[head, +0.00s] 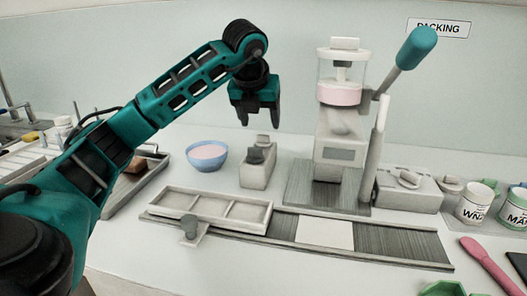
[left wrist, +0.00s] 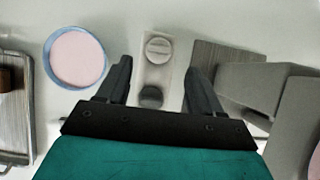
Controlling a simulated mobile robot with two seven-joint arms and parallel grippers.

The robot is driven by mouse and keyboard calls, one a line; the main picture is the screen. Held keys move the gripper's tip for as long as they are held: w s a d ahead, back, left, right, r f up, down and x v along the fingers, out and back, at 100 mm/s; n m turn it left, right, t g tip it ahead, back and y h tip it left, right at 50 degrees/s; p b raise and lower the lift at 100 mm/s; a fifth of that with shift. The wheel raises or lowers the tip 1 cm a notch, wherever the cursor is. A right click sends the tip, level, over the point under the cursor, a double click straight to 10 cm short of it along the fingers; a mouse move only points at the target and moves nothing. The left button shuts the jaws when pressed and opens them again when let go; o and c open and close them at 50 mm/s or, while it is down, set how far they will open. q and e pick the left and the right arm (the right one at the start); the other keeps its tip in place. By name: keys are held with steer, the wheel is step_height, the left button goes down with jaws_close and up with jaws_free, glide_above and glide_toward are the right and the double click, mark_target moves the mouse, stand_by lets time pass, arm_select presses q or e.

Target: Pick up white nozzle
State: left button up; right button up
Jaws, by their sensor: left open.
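A pale block-shaped holder (head: 256,177) stands on the table and carries two small round pieces. The pale piece, which looks like the white nozzle (head: 263,141), sits at the back; a dark grey piece (head: 255,155) sits in front of it. My left gripper (head: 259,122) is open and empty above the holder, pointing down. In the left wrist view the white nozzle (left wrist: 158,49) lies a little beyond the fingertips, between their lines. The dark piece (left wrist: 150,95) lies between the fingers, nearer the palm. My right gripper is not in view.
A blue bowl of pink cream (head: 207,156) stands left of the holder. The mill (head: 341,140) with its teal-handled lever stands to the right. A pale tray (head: 172,199) on a rail lies in front. Labelled cups (head: 474,204) and a pink spatula (head: 487,262) lie far right.

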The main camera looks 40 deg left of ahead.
mark_target(262, 144)
arm_select(q)
steer(key=x, duration=0.6)
steer(key=shift+w+a+r+b, duration=0.1)
steer(key=shift+b, duration=0.25)
jaws_close()
